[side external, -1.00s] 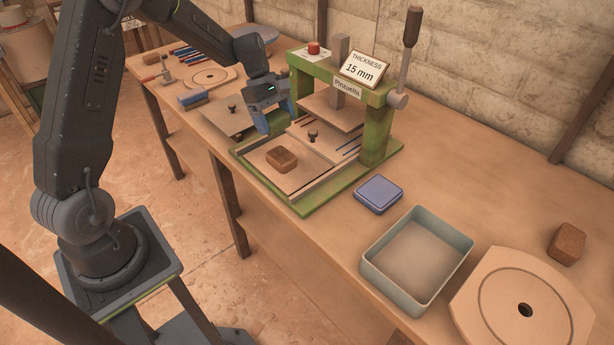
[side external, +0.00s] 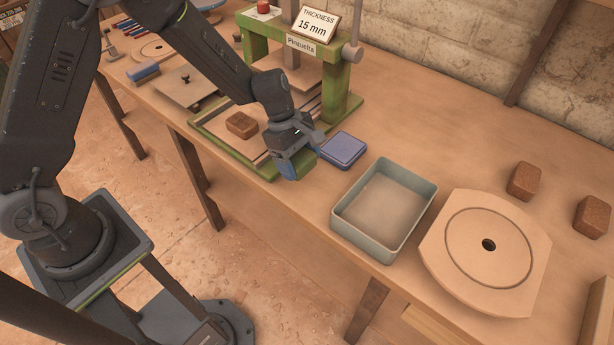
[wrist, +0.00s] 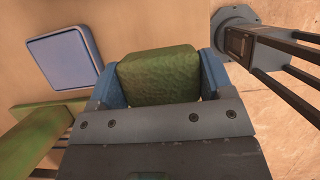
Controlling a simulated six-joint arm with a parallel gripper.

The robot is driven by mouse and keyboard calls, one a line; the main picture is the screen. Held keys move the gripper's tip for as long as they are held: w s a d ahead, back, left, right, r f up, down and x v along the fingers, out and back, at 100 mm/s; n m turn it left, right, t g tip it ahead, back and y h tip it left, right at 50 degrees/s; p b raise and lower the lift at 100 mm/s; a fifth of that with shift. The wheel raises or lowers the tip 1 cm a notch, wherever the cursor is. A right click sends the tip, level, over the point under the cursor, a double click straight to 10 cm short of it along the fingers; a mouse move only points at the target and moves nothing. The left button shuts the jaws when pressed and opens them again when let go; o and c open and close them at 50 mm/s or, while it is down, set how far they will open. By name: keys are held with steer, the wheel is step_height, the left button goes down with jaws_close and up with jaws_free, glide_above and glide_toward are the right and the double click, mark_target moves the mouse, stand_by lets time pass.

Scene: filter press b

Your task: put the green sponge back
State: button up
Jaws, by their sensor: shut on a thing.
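The green sponge (wrist: 158,75) is between the two blue fingers of my gripper (wrist: 158,85) in the wrist view, and the fingers are shut on it. In the side view my gripper (side external: 300,160) is over the front edge of the bench, just right of the press base and left of the blue square pad. Only a sliver of green shows there beside the fingers; the rest of the sponge is hidden. The blue pad (side external: 342,149) lies flat on the bench and also shows in the wrist view (wrist: 61,55).
A grey open tray (side external: 343,226), empty, stands right of the pad. A round-grooved board (side external: 450,245) and two brown sponges (side external: 525,181) (side external: 592,216) lie further right. The green press (side external: 355,80) stands behind, with another brown sponge (side external: 241,125) on its bed.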

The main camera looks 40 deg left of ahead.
mark_target(307, 187)
steer(key=shift+w+d+f, duration=0.2)
steer(key=shift+d+f, duration=0.3)
steer(key=shift+d, duration=0.3)
steer(key=shift+f, duration=2.05)
steer(key=shift+f, duration=0.15)
steer(key=o, duration=0.9)
steer(key=v, duration=1.2)
steer(key=shift+r, duration=0.25)
